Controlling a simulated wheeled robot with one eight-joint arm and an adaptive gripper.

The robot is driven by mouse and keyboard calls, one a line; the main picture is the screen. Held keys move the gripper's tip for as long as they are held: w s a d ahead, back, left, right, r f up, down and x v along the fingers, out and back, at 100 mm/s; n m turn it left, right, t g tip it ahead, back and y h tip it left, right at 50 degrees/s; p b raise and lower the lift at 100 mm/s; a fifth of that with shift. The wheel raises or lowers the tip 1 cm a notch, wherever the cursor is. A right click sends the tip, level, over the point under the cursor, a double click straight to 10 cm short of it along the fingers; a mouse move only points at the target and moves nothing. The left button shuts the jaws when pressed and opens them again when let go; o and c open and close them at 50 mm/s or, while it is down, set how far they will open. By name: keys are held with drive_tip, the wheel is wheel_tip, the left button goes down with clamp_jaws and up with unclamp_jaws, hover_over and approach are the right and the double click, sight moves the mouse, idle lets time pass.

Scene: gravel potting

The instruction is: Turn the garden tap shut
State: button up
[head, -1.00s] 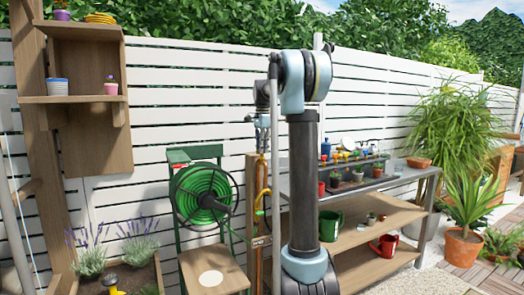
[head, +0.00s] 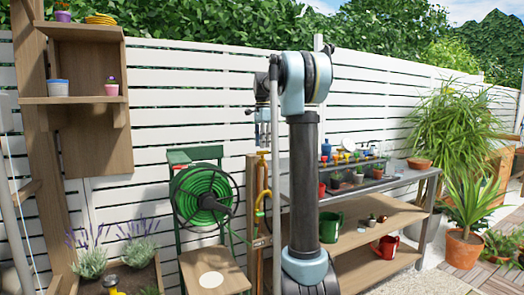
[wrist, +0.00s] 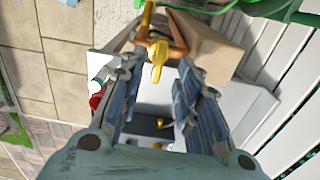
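The garden tap (wrist: 158,52) is brass-yellow and sits by the top of a wooden post. In the wrist view its yellow lever lies just ahead of and between my fingertips, with a gap on each side. My gripper (wrist: 160,68) is open and empty. In the head view my gripper (head: 262,134) hangs pointing down just above the post (head: 252,205). Yellow parts of the tap (head: 262,155) show under it. I cannot tell the lever's exact angle to the spout.
A green hose reel (head: 203,196) stands left of the post. A metal-topped potting bench (head: 395,180) with pots and a red can (head: 387,245) stands right, partly behind my arm. A white slatted fence (head: 190,110) runs behind. Lavender grows in a planter (head: 115,272) at lower left.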

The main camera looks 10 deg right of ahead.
wheel_tip(320, 180, up, 9)
drive_tip(key=shift+f, duration=0.2)
idle(0.4)
